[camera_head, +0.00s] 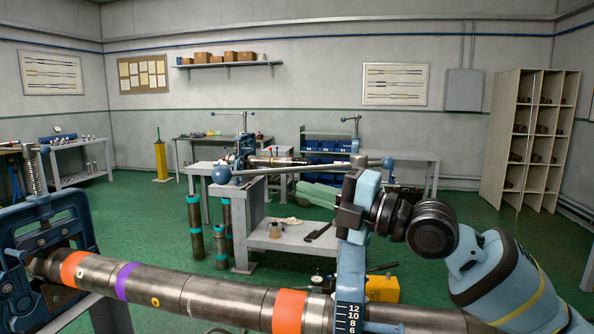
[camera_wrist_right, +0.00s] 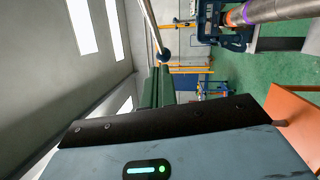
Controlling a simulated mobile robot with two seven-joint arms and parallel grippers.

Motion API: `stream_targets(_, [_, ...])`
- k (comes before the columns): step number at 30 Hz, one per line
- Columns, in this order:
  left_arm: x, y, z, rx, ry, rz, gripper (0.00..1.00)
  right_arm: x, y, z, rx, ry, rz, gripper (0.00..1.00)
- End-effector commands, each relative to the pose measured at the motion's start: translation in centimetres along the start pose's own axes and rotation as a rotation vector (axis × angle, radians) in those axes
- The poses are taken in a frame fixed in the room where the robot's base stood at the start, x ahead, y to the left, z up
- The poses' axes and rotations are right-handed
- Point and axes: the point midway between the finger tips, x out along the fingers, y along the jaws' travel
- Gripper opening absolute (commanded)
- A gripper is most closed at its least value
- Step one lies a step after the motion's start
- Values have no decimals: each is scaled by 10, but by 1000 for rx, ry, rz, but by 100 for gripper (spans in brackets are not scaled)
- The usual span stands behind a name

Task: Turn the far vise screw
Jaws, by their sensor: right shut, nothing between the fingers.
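A steel pipe (camera_head: 215,295) with orange and purple bands runs across the front through two blue vises. The left vise (camera_head: 60,235) has a spring-wrapped upright screw (camera_head: 36,172). The nearer right vise (camera_head: 350,262) carries a number scale, and a long bar handle (camera_head: 290,168) with ball ends lies across above it. I cannot tell which vise is the far one. My right gripper (camera_head: 302,192) has green fingers, shut and empty, just below the bar. In the right wrist view the fingers (camera_wrist_right: 158,72) point toward the ball end (camera_wrist_right: 165,54); contact is unclear. My left gripper is not in view.
Behind the pipe stands a grey bench (camera_head: 285,240) with tools on its lower shelf. Another vise with a T-handle (camera_head: 243,140) stands farther back. Dark upright pipes (camera_head: 222,228) stand left of the bench. Green floor (camera_head: 150,230) is clear at the left.

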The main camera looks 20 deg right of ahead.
Motion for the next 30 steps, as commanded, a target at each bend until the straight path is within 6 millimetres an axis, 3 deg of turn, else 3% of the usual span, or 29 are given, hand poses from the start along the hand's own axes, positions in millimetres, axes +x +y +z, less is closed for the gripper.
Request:
stream_targets(4, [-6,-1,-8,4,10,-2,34,25,6,0,0,1,5,0])
stream_targets(12, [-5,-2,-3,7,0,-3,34,44,0,23,2,-1,1,0])
stream_targets(30, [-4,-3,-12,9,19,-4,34,50,0,29,0,-1,0,0])
